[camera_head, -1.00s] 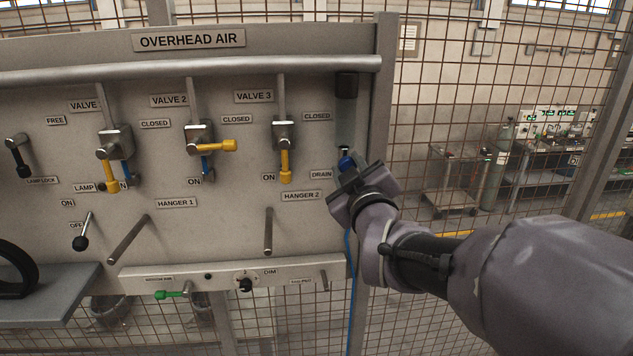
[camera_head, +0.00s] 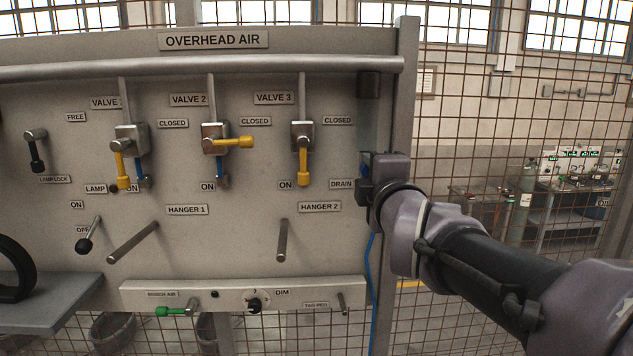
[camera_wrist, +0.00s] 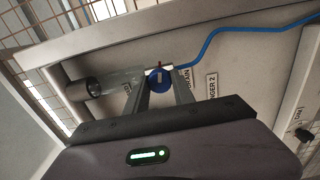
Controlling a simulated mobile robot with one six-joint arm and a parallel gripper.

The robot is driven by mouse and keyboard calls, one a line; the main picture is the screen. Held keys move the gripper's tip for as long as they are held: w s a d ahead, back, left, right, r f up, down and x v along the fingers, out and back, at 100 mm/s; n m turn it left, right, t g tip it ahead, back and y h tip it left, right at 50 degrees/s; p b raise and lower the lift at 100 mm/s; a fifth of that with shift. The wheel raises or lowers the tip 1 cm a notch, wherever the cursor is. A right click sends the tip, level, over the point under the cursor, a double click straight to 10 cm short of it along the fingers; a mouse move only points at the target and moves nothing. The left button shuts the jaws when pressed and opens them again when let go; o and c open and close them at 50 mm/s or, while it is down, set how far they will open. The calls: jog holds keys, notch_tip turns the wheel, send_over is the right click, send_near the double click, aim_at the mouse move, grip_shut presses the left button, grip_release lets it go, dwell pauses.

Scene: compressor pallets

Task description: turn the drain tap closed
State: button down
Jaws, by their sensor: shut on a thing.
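The drain tap (camera_wrist: 159,80) is a round blue knob with a small red mark at its top edge, seen in the wrist view. It sits at the end of a clear bowl (camera_wrist: 122,82) with a dark cap. My gripper (camera_wrist: 160,92) has one finger on each side of the knob and is shut on it. In the head view my gripper (camera_head: 368,180) is at the panel's right edge, just right of the DRAIN label (camera_head: 342,184), and hides the tap. The bowl (camera_head: 369,120) hangs above it.
The OVERHEAD AIR panel (camera_head: 60,228) carries several yellow-handled valves, including the VALVE 3 handle (camera_head: 303,165). The HANGER 2 peg (camera_head: 283,240) sticks out left of my gripper. A blue hose (camera_head: 370,262) runs down below it. Wire mesh (camera_head: 450,130) stands behind.

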jog(key=shift+n+b, duration=0.45)
jog(key=shift+n, duration=0.75)
jog(key=c, duration=1.1)
grip_release()
jog(key=shift+o, duration=0.2)
jog(key=shift+s, duration=0.1)
